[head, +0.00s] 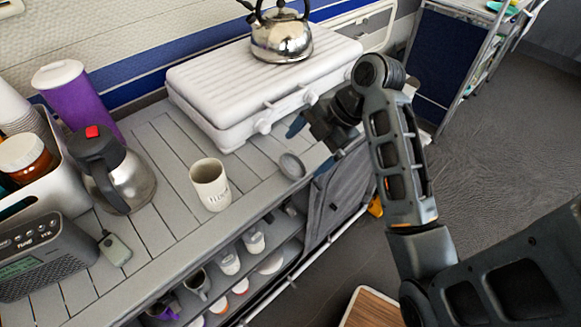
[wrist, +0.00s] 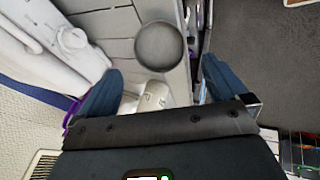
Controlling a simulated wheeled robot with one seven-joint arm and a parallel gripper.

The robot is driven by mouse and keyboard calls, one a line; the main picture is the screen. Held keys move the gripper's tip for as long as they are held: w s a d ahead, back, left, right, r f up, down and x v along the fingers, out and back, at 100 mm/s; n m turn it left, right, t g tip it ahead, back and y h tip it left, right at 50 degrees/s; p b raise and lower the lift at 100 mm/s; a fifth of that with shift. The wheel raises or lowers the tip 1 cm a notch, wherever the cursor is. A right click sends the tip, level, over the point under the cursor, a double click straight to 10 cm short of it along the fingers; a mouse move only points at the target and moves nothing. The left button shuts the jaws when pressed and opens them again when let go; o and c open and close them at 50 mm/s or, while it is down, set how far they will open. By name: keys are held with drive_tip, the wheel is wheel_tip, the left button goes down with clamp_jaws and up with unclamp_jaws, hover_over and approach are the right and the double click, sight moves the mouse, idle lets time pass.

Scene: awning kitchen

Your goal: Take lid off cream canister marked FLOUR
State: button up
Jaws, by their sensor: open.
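The cream canister (head: 211,190) marked FLOUR stands upright on the grey slatted counter. Its top looks open, with a pale inside. A round grey disc (head: 292,166), which looks like its lid, is apart from it to the right, near the counter's front edge; I cannot tell for sure whether it rests flat. My gripper (head: 308,128) is beyond the disc, by the stove's front right. In the wrist view my gripper (wrist: 160,72) is open and empty, with the disc (wrist: 159,46) just ahead between its blue fingers. The canister (wrist: 153,95) shows partly there, its lower part hidden by the gripper.
A white stove (head: 250,90) with a steel kettle (head: 281,38) stands behind. A steel and black jug (head: 125,180), a purple container (head: 80,98) and a radio (head: 45,262) are left. Shelves with mugs lie under the counter (head: 160,248). Bare counter surrounds the canister.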

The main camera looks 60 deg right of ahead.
sight(289, 168)
drive_tip(key=x, duration=0.6)
drive_tip(key=shift+w+a+f+p, duration=0.2)
drive_tip(key=shift+f+p, duration=0.1)
drive_tip(key=shift+c, duration=0.2)
drive_tip(key=c, duration=1)
drive_tip(key=shift+r, duration=0.15)
